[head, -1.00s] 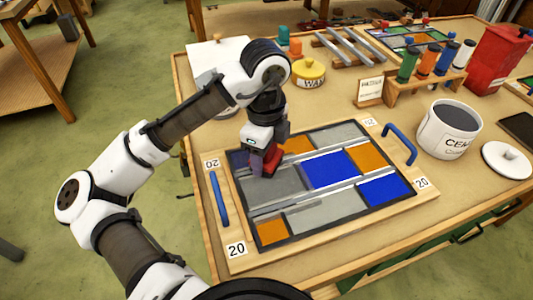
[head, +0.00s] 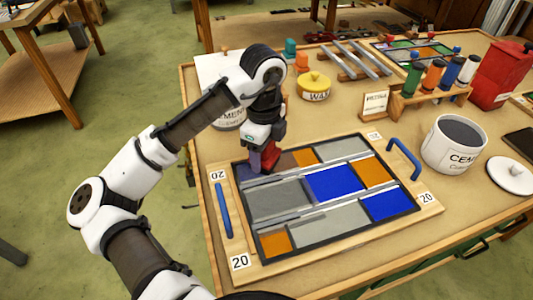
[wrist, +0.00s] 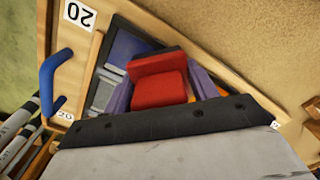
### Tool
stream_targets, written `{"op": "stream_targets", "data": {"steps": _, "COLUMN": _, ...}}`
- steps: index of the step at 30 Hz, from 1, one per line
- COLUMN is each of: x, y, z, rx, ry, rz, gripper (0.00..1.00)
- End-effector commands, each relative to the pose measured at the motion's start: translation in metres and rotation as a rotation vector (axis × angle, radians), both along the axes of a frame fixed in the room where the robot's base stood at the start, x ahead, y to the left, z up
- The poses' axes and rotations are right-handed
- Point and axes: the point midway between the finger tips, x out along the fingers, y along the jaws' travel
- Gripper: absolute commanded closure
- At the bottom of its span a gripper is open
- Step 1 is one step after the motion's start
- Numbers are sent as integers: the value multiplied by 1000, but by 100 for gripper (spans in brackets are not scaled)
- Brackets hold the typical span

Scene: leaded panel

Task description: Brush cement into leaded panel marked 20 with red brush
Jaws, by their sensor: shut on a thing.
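The leaded panel (head: 330,217) lies flat in a wooden tray marked 20 at its corners. It has grey, blue and orange panes between lead lines. My gripper (head: 262,158) is over the panel's far left corner, shut on the red brush (head: 271,153). In the wrist view the red brush (wrist: 158,86) sits between my purple fingers. Its bristles are hidden, so I cannot tell whether they touch the panel. The white cement tub (head: 455,146) with a dark grey top stands right of the panel.
Blue handles (head: 223,210) stand at the tray's left and right ends. A white lid (head: 511,175) lies beside the tub. A yellow wax tin (head: 314,86), a rack of coloured bottles (head: 432,99) and a red can (head: 497,75) stand behind. Bare bench shows right of the tray.

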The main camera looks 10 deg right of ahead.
Motion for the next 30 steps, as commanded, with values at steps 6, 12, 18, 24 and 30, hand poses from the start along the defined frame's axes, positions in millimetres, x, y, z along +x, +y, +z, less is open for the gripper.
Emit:
{"op": "stream_targets", "data": {"steps": 6, "x": 8, "y": 2, "z": 0, "rx": 1, "ry": -1, "rz": 0, "gripper": 64}}
{"op": "stream_targets", "data": {"steps": 12, "x": 8, "y": 1, "z": 0, "rx": 1, "ry": -1, "rz": 0, "gripper": 64}}
{"op": "stream_targets", "data": {"steps": 18, "x": 9, "y": -8, "z": 1, "rx": 1, "ry": 1, "rz": -3, "gripper": 64}}
{"op": "stream_targets", "data": {"steps": 24, "x": 12, "y": -22, "z": 1, "rx": 0, "ry": 0, "rz": -2, "gripper": 64}}
{"op": "stream_targets", "data": {"steps": 30, "x": 13, "y": -23, "z": 0, "rx": 0, "ry": 0, "rz": 0, "gripper": 64}}
